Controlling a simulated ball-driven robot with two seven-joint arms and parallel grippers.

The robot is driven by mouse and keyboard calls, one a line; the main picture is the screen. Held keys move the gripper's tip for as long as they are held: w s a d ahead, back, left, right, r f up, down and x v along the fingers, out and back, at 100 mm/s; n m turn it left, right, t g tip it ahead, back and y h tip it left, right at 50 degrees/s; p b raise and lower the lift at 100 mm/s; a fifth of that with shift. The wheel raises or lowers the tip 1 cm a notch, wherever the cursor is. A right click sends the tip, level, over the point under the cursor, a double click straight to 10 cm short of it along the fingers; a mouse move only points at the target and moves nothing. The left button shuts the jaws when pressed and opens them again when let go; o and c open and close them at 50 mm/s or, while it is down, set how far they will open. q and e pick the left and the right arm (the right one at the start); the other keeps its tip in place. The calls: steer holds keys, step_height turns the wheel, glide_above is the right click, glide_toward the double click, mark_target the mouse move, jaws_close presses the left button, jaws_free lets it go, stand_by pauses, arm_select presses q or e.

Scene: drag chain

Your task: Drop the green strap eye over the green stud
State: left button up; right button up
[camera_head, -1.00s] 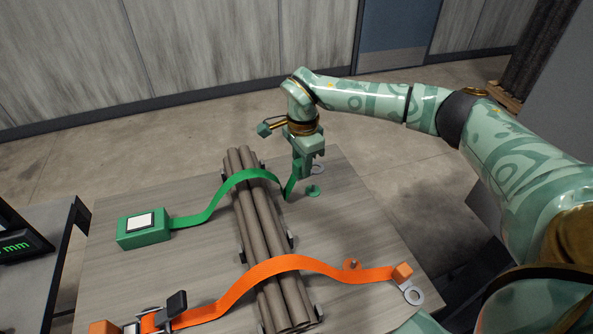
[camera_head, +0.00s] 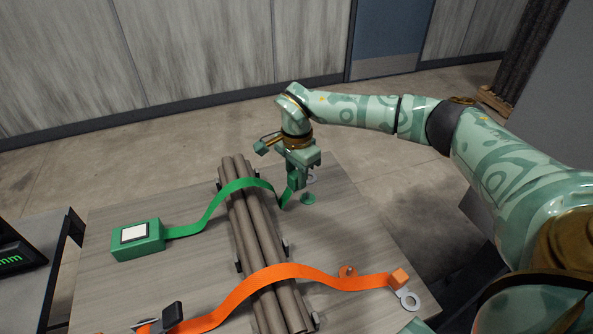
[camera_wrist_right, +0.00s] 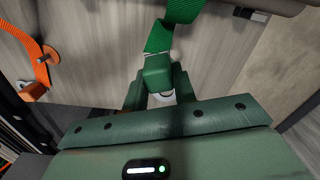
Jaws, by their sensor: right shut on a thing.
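My right gripper (camera_head: 297,186) is shut on the green end block (camera_wrist_right: 158,73) of the green strap (camera_head: 238,185), above the table's far right part. The pale metal strap eye (camera_head: 312,179) sticks out to the right of the fingers. In the right wrist view the eye (camera_wrist_right: 162,98) is partly hidden by the gripper body. The green stud (camera_head: 308,198) stands just below the eye in the head view. The eye looks raised and apart from the stud. The stud cannot be made out in the wrist view. My left gripper is not in view.
The green strap arches over a bundle of brown pipes (camera_head: 252,230) to a green box (camera_head: 138,240). An orange strap (camera_head: 275,274) crosses nearer, with its orange end block (camera_head: 399,278), ring (camera_head: 409,299) and orange stud (camera_head: 347,271). The table between the studs is clear.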

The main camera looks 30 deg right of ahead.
steer(key=shift+f+b, duration=1.1)
steer(key=shift+f, duration=2.45)
steer(key=o, duration=1.1)
steer(key=shift+c, duration=0.2)
step_height(320, 180, up, 16)
steer(key=p, duration=0.5)
steer(key=shift+r, duration=0.15)
